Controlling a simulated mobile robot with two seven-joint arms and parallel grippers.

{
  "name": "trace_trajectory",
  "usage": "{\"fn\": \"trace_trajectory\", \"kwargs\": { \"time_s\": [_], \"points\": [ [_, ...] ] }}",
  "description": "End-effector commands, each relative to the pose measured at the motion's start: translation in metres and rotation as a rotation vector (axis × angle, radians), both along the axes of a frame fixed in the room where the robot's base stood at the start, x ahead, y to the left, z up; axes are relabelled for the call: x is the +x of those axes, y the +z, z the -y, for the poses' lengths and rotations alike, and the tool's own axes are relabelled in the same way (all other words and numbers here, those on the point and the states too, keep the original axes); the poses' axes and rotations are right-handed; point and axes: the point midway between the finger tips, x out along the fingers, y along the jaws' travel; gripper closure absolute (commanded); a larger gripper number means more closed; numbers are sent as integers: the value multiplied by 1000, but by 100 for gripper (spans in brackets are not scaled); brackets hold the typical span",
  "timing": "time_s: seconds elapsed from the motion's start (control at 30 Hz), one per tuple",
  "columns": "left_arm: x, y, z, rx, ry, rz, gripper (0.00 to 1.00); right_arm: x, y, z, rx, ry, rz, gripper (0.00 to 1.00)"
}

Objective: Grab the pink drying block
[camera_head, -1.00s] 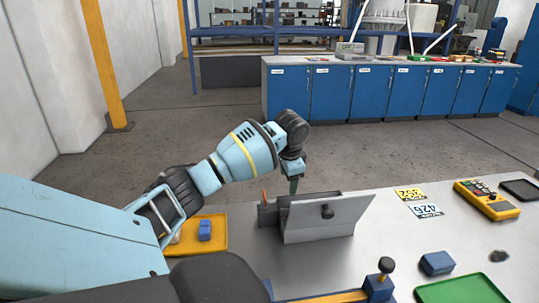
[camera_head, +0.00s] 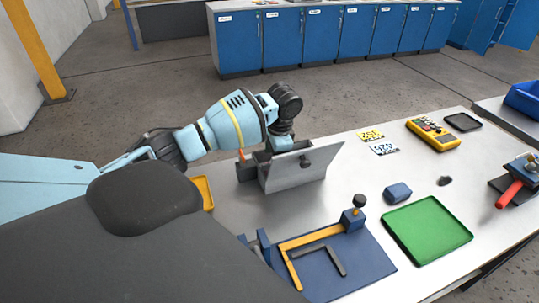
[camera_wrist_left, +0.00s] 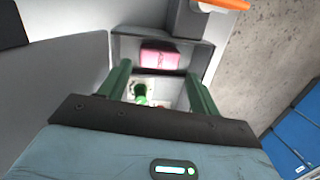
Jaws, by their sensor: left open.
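A small pink block (camera_wrist_left: 160,57) with lettering lies inside a grey metal box (camera_head: 302,168) with a tilted lid on the table. The block shows only in the left wrist view; in the head view the box hides it. My left gripper (camera_wrist_left: 158,72) is open, its two green fingers pointing into the box, one to each side of the block's line. The fingers look short of the block and not touching it. A green, round-ended item (camera_wrist_left: 140,92) shows between the fingers. In the head view the fingertips are hidden behind the box. My right gripper is not in view.
An orange-handled item (camera_head: 242,155) stands at the box's left end. A blue fixture board (camera_head: 355,265), green tray (camera_head: 428,232), blue block (camera_head: 397,193) and yellow meter (camera_head: 433,134) lie on the table.

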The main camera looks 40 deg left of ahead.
Motion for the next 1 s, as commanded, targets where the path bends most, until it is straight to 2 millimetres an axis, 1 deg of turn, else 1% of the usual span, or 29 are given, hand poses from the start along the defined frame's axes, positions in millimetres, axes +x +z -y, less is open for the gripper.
{"fn": "trace_trajectory", "kwargs": {
  "time_s": [0.07, 0.13, 0.3, 0.4, 0.5, 0.73, 0.93, 1.0],
  "points": [
    [0, -2, -1, 0, 1, 2, 37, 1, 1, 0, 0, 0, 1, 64],
    [-1, -9, -2, 1, 1, -1, 37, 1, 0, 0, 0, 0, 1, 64],
    [-2, -34, -5, 1, 1, -2, 37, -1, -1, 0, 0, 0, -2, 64],
    [-2, -45, -7, 0, 1, 0, 37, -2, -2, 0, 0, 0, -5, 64],
    [-2, -49, -8, 1, 1, 3, 37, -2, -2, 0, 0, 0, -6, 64],
    [-1, -49, -8, 0, 0, 4, 37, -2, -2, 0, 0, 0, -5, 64],
    [-1, -49, -8, 0, 0, 4, 63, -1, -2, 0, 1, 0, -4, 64],
    [-1, -49, -8, 0, 0, 4, 65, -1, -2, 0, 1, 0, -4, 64]
  ]
}}
